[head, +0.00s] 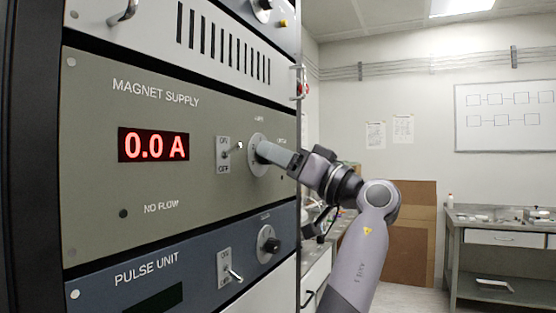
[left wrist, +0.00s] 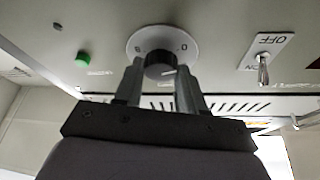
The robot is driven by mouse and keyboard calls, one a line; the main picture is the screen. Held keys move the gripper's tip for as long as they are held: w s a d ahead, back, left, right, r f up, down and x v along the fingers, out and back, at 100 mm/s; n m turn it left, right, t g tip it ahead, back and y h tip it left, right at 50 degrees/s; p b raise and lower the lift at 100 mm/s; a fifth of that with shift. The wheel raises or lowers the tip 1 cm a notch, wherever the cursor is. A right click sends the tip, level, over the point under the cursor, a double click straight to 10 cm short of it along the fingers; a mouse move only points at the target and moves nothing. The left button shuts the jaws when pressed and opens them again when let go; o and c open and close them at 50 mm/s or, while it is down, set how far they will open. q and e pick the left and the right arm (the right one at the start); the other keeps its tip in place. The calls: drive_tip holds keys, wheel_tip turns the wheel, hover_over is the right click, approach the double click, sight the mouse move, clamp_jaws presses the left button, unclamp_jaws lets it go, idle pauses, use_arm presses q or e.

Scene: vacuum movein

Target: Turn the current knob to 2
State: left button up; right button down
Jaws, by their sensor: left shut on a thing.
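The magnet supply panel (head: 90,180) is grey-green, with a red display (head: 154,146) reading 0.0 A. Its current knob sits on a pale round dial plate (head: 256,165) right of the display. My left gripper (head: 265,150) reaches it from the right and hides the knob in the head view. In the left wrist view, the dark knob (left wrist: 158,64) is between the two fingers of my left gripper (left wrist: 161,74), which is shut on it. The dial plate (left wrist: 147,35) shows behind the knob; few of its marks are readable. My right gripper is not in view.
An ON/OFF toggle switch (head: 223,154) is just left of the dial; it also shows in the left wrist view (left wrist: 263,68). A green button (left wrist: 82,59) is near the knob. The pulse unit (head: 190,262), with its own knob (head: 267,240), is below.

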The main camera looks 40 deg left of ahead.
use_arm(q)
drive_tip(key=m+t+p, duration=0.1)
drive_tip(key=m, duration=0.3)
drive_tip(key=m+t+h+p, duration=0.1)
drive_tip(key=m+t, duration=0.1)
drive_tip(key=m, duration=0.1)
drive_tip(key=m+t, duration=0.2)
drive_tip(key=m, duration=0.2)
drive_tip(key=shift+s+d+r+m+h+p, duration=0.1)
drive_tip(key=shift+r+m+h+p, duration=0.05)
drive_tip(key=shift+m+h+p, duration=0.2)
drive_tip(key=o, duration=1.1)
drive_tip(key=shift+c, duration=0.2)
drive_tip(key=d+f+b, duration=0.1)
drive_tip(key=d, duration=0.6)
drive_tip(key=shift+s+f, duration=0.15)
